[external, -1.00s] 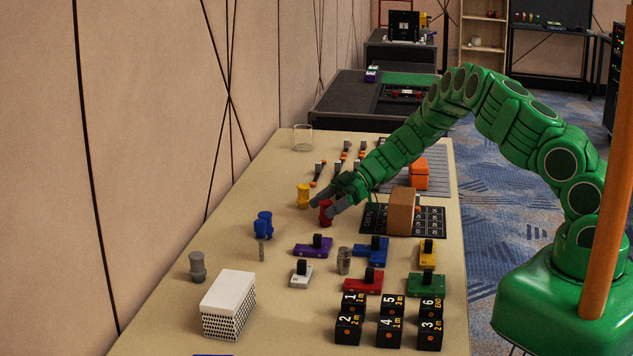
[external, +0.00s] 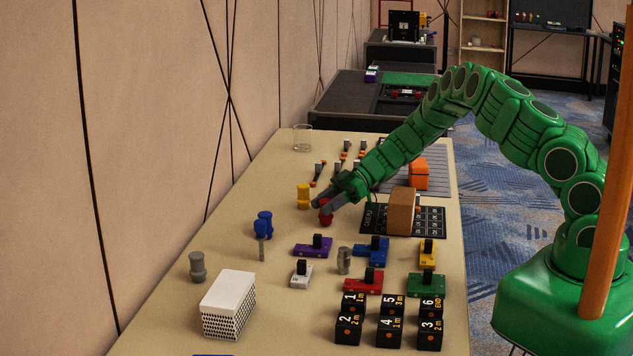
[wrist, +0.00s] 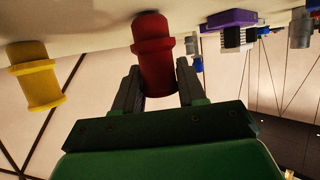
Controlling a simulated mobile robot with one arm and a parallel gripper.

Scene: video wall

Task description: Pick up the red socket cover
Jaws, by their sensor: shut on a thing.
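The red socket cover (external: 326,213) stands on the tan table, and it also shows in the wrist view (wrist: 153,55) as a cylinder with a flange. My gripper (external: 322,203) is shut on it, with one grey finger on each side in the wrist view (wrist: 156,80). The cover looks upright and still at the table surface. My green arm reaches in from the right, and a finger hides part of the cover in the external view.
Purple (external: 312,247) and blue (external: 371,250) switch pieces are in front. A white box (external: 228,305) stands near left.

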